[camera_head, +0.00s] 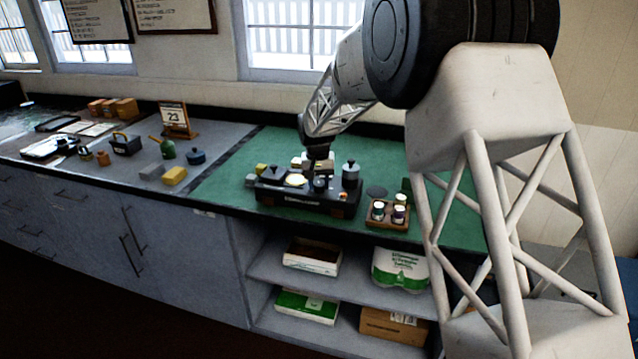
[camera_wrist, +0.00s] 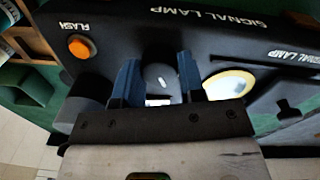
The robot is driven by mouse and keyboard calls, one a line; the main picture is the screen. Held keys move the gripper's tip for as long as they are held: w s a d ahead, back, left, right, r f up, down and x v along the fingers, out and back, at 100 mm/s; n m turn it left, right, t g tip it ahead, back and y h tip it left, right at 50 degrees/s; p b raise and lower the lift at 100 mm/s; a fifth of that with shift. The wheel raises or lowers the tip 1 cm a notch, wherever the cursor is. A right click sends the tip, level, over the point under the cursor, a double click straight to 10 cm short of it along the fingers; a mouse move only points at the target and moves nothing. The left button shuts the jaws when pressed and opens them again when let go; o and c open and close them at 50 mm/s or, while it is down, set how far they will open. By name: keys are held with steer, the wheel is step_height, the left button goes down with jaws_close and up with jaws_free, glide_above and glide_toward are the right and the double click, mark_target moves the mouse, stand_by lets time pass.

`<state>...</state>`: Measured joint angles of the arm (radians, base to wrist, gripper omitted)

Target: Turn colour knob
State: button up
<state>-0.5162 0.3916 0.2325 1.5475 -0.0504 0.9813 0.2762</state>
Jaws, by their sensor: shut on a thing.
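The signal lamp (camera_head: 330,208) is a black box on the green mat in the head view. Its black face (camera_wrist: 125,25) fills much of the wrist view, with white "SIGNAL LAMP" lettering. The colour knob (camera_wrist: 160,76) is a dark round knob with a small white mark. My gripper (camera_wrist: 157,78) has its two blue fingers on either side of this knob and is shut on it. The fingertips are hard to make out in the head view, where my gripper (camera_head: 319,152) is over the box. A pale yellow round lens (camera_wrist: 229,84) lies just right of the fingers in the wrist view.
An orange button (camera_wrist: 81,47) marked "FLASH" is left of the fingers. A dark switch-like part (camera_wrist: 288,110) is at the right. A wooden tray (camera_head: 387,222) with small jars stands right of the lamp.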

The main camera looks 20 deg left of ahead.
mark_target(318, 184)
steer(key=shift+n, duration=2.3)
steer(key=o, duration=0.9)
steer(key=shift+s+a+r, duration=0.1)
steer(key=shift+a+r, duration=0.05)
steer(key=shift+r, duration=3.8)
